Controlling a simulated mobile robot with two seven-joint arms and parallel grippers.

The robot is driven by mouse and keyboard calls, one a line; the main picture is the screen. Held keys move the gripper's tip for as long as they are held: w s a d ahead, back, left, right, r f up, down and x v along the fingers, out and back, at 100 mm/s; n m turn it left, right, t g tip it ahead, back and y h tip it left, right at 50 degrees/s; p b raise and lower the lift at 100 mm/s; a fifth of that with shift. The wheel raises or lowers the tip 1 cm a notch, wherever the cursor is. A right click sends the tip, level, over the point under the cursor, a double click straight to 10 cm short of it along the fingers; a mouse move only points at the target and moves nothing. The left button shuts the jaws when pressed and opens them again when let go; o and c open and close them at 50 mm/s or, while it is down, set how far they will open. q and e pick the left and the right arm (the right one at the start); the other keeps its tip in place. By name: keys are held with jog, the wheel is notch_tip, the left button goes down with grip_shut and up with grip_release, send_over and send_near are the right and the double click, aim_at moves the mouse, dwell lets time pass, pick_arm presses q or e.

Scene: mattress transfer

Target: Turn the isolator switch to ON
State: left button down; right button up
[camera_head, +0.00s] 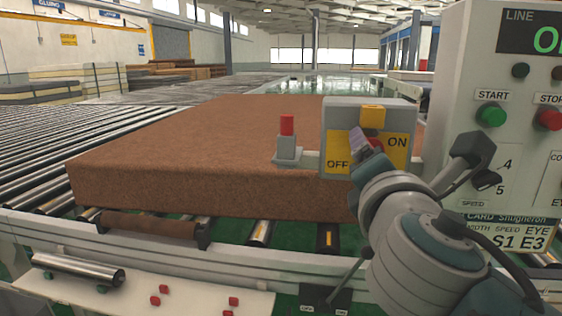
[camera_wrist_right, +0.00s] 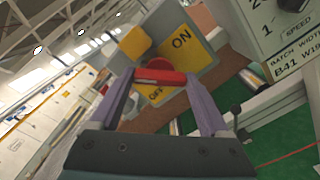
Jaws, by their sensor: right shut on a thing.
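The isolator switch (camera_head: 332,120) is a grey box with a yellow plate, marked OFF at lower left and ON at upper right in the head view. It also shows tilted in the right wrist view (camera_wrist_right: 205,62). Its red handle (camera_wrist_right: 160,76) lies between the fingers of my right gripper (camera_wrist_right: 158,84), which is shut on it. In the wrist view the handle lies roughly across the line from OFF to ON; its exact pointing is hard to tell. In the head view my right gripper (camera_head: 364,143) covers most of the handle. My left gripper is not in view.
A control panel (camera_head: 462,85) with green START and red STOP buttons stands close at the right. A large brown mattress (camera_head: 200,150) lies on the roller conveyor (camera_head: 40,150) behind the switch. A red-topped grey fitting (camera_head: 287,140) stands left of the switch box.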

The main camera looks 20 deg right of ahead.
jog(key=shift+m+b, duration=1.8)
jog(key=shift+m, duration=2.5)
jog(key=o, duration=1.2)
